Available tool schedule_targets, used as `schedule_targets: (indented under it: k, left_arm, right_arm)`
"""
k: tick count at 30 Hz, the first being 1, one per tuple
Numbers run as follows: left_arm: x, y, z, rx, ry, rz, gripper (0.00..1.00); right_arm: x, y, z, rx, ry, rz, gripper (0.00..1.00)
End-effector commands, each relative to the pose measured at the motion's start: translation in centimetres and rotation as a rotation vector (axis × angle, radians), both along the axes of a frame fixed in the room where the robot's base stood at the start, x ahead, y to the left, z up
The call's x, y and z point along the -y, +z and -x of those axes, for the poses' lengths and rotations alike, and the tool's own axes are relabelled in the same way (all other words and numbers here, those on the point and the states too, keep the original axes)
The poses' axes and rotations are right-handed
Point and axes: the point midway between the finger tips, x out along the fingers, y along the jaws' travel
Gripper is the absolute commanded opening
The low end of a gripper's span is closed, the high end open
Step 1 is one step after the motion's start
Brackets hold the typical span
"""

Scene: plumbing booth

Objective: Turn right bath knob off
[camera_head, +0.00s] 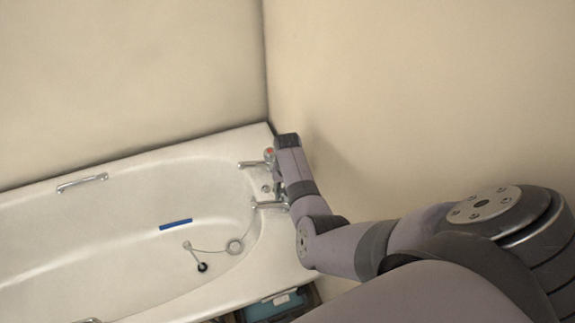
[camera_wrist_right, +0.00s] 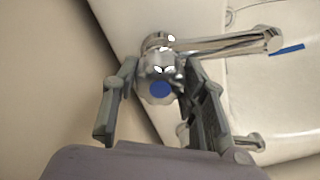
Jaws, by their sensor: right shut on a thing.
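The bath knob with a blue dot (camera_wrist_right: 159,90) is a chrome knob on a tap with a long spout (camera_wrist_right: 220,45). My right gripper (camera_wrist_right: 160,74) has one finger on each side of this knob and is shut on it. In the head view, this tap's spout (camera_head: 267,204) shows beside my right arm, which mostly hides the knob. A second tap with a red-marked knob (camera_head: 268,153) stands farther back; its chrome also shows in the wrist view (camera_wrist_right: 240,141). I cannot see water running from either spout. My left gripper is not in view.
The white bathtub (camera_head: 130,180) fills the left, with a blue strip (camera_head: 175,224), a plug on a chain (camera_head: 202,267) and a grab handle (camera_head: 82,183). A beige wall (camera_head: 420,90) stands close beside the taps and my arm.

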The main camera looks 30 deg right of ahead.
Motion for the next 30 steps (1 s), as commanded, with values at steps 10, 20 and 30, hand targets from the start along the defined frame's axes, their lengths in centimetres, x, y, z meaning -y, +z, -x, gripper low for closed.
schedule_targets:
  k: [10, 20, 30]
  left_arm:
    - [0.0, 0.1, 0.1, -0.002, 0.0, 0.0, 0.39]
    - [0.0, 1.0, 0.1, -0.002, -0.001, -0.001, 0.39]
    - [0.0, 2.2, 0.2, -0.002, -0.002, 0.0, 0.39]
  right_arm:
    - [0.0, 0.0, 0.0, -0.001, -0.01, 0.0, 0.12]
    - [0.0, 0.2, 0.1, -0.003, -0.153, 0.0, 0.12]
    - [0.0, 0.2, 0.0, -0.003, -0.459, 0.0, 0.12]
